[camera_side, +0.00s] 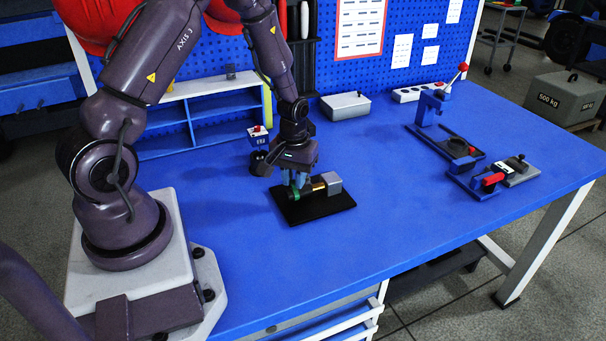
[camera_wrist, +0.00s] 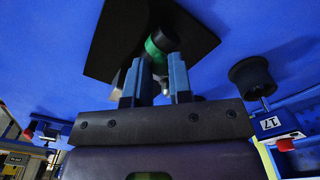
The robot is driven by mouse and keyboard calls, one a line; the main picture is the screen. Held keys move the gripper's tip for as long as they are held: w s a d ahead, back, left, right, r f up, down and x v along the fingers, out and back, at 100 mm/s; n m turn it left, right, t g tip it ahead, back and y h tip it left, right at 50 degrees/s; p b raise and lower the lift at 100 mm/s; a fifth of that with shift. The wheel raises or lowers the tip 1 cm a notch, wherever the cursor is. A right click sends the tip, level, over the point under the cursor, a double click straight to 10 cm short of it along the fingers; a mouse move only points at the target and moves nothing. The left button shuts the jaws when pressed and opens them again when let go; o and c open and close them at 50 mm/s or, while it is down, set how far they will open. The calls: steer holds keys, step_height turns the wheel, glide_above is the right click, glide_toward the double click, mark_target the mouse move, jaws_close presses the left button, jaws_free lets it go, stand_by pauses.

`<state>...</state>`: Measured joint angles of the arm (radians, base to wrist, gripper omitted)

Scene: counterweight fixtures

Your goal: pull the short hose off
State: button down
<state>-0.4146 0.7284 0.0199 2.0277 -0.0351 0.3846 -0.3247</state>
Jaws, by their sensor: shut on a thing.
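The short hose, with a green part (camera_side: 295,191) showing, lies low over a black plate (camera_side: 335,203) in line with a brass-coloured fitting (camera_side: 318,187) and a grey block (camera_side: 332,181). My gripper (camera_side: 297,183) points down at the left end of this line, its blue fingers shut on the hose. In the wrist view the green part (camera_wrist: 158,45) shows at the tips of the fingers (camera_wrist: 158,66). The fingers hide much of the hose. I cannot tell whether the hose still touches the fitting.
A blue shelf unit (camera_side: 205,112) and a grey box (camera_side: 345,106) stand behind. A dark round knob (camera_wrist: 250,76) is near my wrist at right in the wrist view. Blue fixtures (camera_side: 475,175) stand at the right. The blue table between is clear.

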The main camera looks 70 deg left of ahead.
mark_target(293, 182)
steer(key=shift+s, duration=0.1)
steer(key=c, duration=1)
jaws_free()
steer(key=shift+c, duration=0.2)
steer(key=shift+r, duration=0.1)
step_height(293, 182, up, 13)
steer(key=s+d+r+m+t, duration=0.5)
steer(key=s+d+r+m, duration=0.4)
steer(key=s+d+r, duration=0.3)
steer(key=d+r, duration=0.3)
steer(key=r, duration=0.1)
steer(key=shift+s+t, duration=0.3)
steer(key=shift+s, duration=0.1)
